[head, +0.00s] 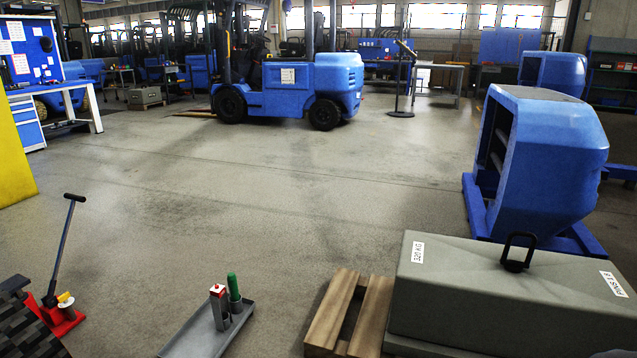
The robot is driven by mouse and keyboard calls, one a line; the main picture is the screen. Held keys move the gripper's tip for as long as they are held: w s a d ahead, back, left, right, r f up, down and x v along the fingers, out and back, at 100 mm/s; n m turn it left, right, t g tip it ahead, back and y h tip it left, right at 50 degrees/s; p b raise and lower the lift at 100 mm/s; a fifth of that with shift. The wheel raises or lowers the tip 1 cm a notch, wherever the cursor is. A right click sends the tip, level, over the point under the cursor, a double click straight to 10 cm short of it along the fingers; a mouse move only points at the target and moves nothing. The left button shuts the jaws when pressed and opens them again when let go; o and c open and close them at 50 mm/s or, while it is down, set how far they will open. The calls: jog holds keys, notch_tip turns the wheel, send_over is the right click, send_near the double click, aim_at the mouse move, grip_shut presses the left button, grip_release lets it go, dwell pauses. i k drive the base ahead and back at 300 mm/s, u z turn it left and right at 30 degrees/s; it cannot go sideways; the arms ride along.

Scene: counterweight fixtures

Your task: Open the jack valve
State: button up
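A small red jack (62,319) stands on the floor at the lower left. A dark lever with a T-shaped top (66,235) rises from it, leaning to the right. A small yellow-and-white part (65,299) sits on the jack and may be its valve; it is too small to tell whether it is open or closed. A dark ribbed block (25,325) hides part of the jack's left side. My gripper is not in view.
A grey tray (190,336) holds a red-and-white piece and a green-handled piece. A wooden pallet (328,315) and a grey counterweight block (460,295) with a black shackle fill the lower right. A blue casting (550,160) stands behind. The middle floor is clear.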

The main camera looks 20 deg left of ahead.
aim_at(64, 297)
jog(key=u, duration=0.4)
jog(key=i, duration=1.2)
jog(key=u, duration=1.7)
jog(key=i, duration=0.85)
jog(key=u, duration=0.8)
